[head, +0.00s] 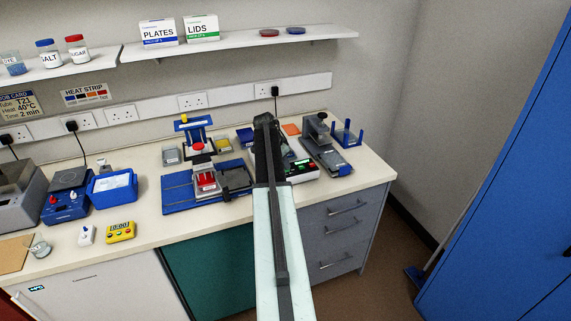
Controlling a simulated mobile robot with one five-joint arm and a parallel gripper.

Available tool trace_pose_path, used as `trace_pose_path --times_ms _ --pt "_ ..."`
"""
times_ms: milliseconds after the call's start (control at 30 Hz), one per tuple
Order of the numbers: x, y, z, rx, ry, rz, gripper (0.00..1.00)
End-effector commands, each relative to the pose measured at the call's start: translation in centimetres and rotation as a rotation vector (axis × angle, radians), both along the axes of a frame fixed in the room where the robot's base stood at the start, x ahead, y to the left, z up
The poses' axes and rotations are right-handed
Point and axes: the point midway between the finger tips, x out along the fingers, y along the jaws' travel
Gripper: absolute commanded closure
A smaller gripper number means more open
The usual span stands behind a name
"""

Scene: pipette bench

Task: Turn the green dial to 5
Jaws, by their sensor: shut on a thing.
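My gripper (267,126) is the dark end of my arm, which reaches up the middle of the head view over the back of the bench. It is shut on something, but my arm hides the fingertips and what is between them. A pale instrument (303,176) with a dark panel and small red and green marks shows just right of my arm, partly covered by it. I cannot make out the green dial or its setting.
A blue-based device with a red block (206,181) stands close left of my arm. A grey and blue stapler-like device (323,150) and a blue pronged rack (347,135) stand close right. A yellow timer (120,231) is at the left. The right front bench corner is clear.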

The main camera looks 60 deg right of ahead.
Motion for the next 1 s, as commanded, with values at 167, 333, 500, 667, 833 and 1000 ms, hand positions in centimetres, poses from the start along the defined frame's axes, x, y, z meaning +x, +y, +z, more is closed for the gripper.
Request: trace_pose_path --times_ms 167,333,500,667,833,1000 --pt "-0.21 -0.21 0.03 -0.003 0.004 -0.043 1.0" --pt "-0.27 -0.19 0.02 -0.002 0.004 -0.059 1.0" --pt "-0.3 -0.18 0.01 -0.002 0.004 -0.06 1.0" --pt "-0.33 -0.17 0.0 -0.001 0.005 -0.06 1.0" --pt "-0.24 -0.12 -0.01 0.0 0.003 -0.059 0.7" --pt "-0.16 -0.09 -0.01 0.0 0.002 -0.057 0.7"
